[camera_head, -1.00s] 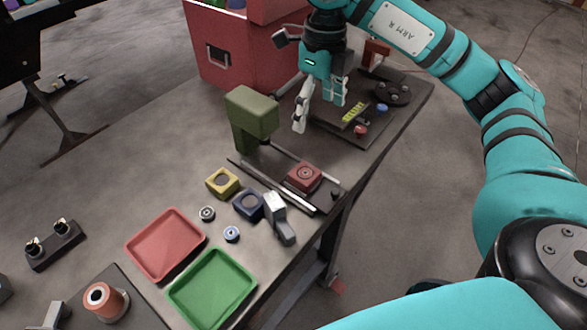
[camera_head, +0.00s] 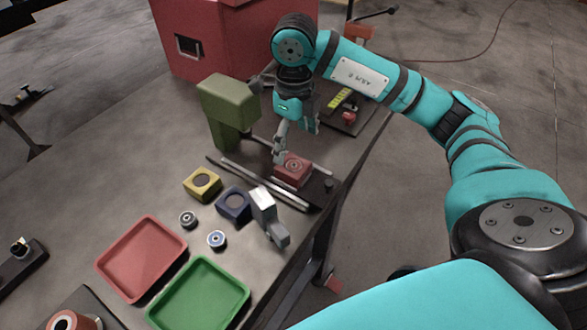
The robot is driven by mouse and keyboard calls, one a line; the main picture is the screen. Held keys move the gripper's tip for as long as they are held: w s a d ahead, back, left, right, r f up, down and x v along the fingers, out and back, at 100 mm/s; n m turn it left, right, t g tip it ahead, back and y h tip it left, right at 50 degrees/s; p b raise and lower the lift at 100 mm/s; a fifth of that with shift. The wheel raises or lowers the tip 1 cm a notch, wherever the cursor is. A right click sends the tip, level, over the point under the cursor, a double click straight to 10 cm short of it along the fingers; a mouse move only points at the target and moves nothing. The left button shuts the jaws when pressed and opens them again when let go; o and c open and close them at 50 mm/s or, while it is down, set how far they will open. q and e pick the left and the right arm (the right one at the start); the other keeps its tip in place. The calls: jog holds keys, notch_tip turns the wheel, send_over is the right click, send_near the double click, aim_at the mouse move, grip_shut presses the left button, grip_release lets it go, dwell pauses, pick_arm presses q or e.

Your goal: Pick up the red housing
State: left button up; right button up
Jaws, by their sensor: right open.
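The red housing (camera_head: 292,168) is a small square block with a round recess on top. It sits on the dark conveyor track near the table's right edge. My right gripper (camera_head: 295,146) is open and empty, pointing down just behind and above the housing. Its left finger reaches close to the housing's back-left edge; I cannot tell if they touch. My left gripper is not in view.
A green machine head (camera_head: 229,100) stands left of the gripper. A grey clamp-like piece (camera_head: 264,208), a blue housing (camera_head: 234,216) and a yellow housing (camera_head: 190,186) lie in front. A red tray (camera_head: 142,293) and a green tray (camera_head: 160,320) are nearer.

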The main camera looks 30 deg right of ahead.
aim_at(294, 165)
notch_tip(294, 165, down, 2)
jog(key=shift+f, duration=0.1)
jog(key=f+p, duration=0.1)
jog(key=f, duration=0.1)
jog(key=f+p, duration=0.1)
jog(key=f, duration=0.1)
jog(key=shift+s+a+f, duration=0.2)
jog(key=shift+f, duration=0.6)
jog(key=shift+r, duration=0.1)
jog(key=c, duration=1.6)
